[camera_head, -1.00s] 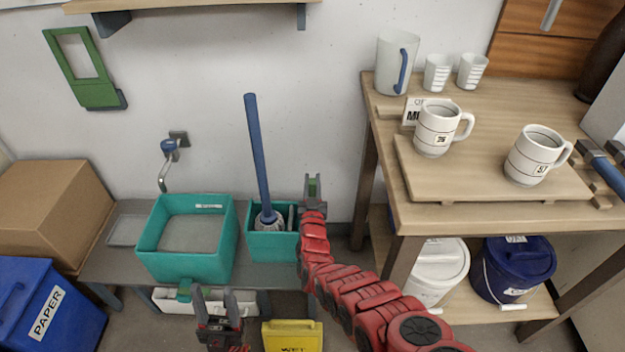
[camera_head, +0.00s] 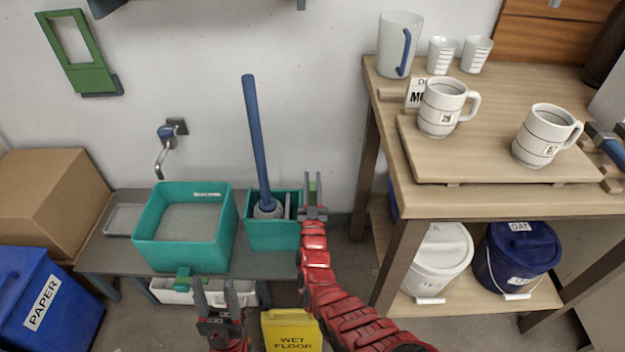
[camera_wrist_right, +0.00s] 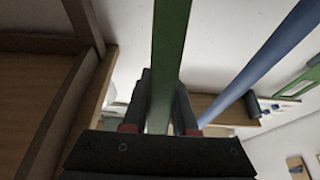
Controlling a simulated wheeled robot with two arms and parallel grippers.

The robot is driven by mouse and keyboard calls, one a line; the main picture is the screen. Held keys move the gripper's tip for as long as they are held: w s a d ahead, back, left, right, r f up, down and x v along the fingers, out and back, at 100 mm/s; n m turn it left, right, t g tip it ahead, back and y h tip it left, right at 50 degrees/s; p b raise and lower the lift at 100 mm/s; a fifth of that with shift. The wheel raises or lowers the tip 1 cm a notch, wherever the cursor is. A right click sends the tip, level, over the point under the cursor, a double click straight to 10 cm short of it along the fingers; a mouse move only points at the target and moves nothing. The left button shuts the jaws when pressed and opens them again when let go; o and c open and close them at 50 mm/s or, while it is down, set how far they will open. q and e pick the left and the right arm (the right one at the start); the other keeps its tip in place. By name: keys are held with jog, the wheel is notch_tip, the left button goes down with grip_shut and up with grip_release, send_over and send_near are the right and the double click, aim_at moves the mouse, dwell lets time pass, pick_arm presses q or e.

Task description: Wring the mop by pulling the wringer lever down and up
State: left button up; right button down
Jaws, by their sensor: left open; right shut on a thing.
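The mop (camera_head: 255,135) with a blue handle stands in the teal wringer bucket (camera_head: 270,236), leaning slightly left. Its grey head (camera_head: 268,208) sits at the rim. My right gripper (camera_head: 313,188) is shut on the green wringer lever (camera_wrist_right: 168,60) at the bucket's right side, near rim height. In the right wrist view the green bar passes between the fingers, and the blue mop handle runs to its right. My left gripper (camera_head: 217,296) is open and empty, low in front of the bench.
A teal basin (camera_head: 190,254) stands left of the bucket on a grey bench (camera_head: 110,252). A yellow wet-floor sign (camera_head: 291,332) is in front. A wooden table (camera_head: 480,200) with mugs and a shelf of lidded buckets stands right of my right arm.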

aim_at(313, 196)
jog(key=s+f+b, duration=0.1)
jog(key=s+t+b, duration=0.1)
jog(key=b, duration=0.1)
jog(key=shift+s+f+t, duration=0.3)
jog(key=shift+s+f, duration=0.05)
jog(key=shift+s, duration=0.05)
jog(key=shift+s+t+b, duration=0.4)
jog(key=shift+s+b, duration=0.25)
jog(key=shift+b, duration=0.05)
jog(key=c, duration=0.7)
grip_release()
jog(key=v, duration=1.7)
jog(key=shift+s+f, duration=0.1)
jog(key=shift+s, duration=0.05)
